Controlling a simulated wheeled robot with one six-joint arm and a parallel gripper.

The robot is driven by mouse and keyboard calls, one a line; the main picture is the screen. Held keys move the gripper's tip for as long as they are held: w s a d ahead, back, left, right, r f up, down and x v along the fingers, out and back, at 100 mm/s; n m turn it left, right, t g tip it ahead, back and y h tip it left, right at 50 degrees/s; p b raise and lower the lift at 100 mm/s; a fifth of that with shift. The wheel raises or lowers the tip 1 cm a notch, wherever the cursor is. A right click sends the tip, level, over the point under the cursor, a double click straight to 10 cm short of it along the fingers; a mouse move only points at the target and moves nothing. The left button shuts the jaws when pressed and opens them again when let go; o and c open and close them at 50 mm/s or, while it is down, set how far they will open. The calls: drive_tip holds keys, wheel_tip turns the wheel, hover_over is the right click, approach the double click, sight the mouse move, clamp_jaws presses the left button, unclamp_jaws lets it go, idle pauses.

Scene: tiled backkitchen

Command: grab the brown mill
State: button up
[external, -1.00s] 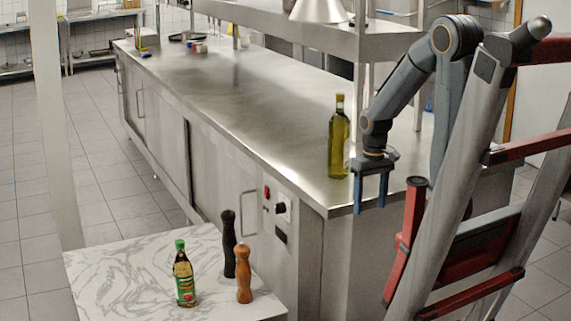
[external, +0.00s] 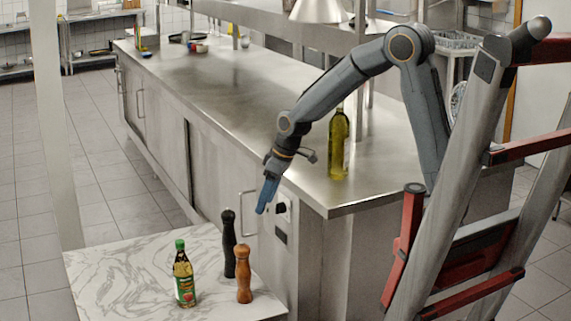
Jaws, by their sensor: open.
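The brown mill (external: 244,275) is a wooden, round-topped mill standing upright near the right edge of the marble table. A taller black mill (external: 229,246) stands just behind it to the left. A bottle with a green cap and label (external: 183,275) stands further left on the same table. My gripper (external: 264,204) has blue fingers and hangs above and to the right of the mills, apart from them. It is open and empty, seen from the side so its fingers overlap.
The marble table (external: 120,275) has free room at its left. The steel counter (external: 235,95) stands behind it, with a yellow-green oil bottle (external: 339,148) near its front corner. A red and grey ladder (external: 470,180) stands at the right.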

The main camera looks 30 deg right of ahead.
drive_tip(key=n, duration=0.2)
hover_over(245, 250)
drive_tip(key=shift+y, duration=0.3)
drive_tip(key=f, duration=1.4)
drive_tip(key=shift+s, duration=0.25)
drive_tip(key=shift+b+x, duration=0.4)
drive_tip(key=shift+x, duration=0.65)
drive_tip(key=x, duration=0.3)
drive_tip(key=b+x, duration=0.1)
drive_tip(key=x, duration=0.2)
drive_tip(key=shift+w, duration=0.2)
clamp_jaws()
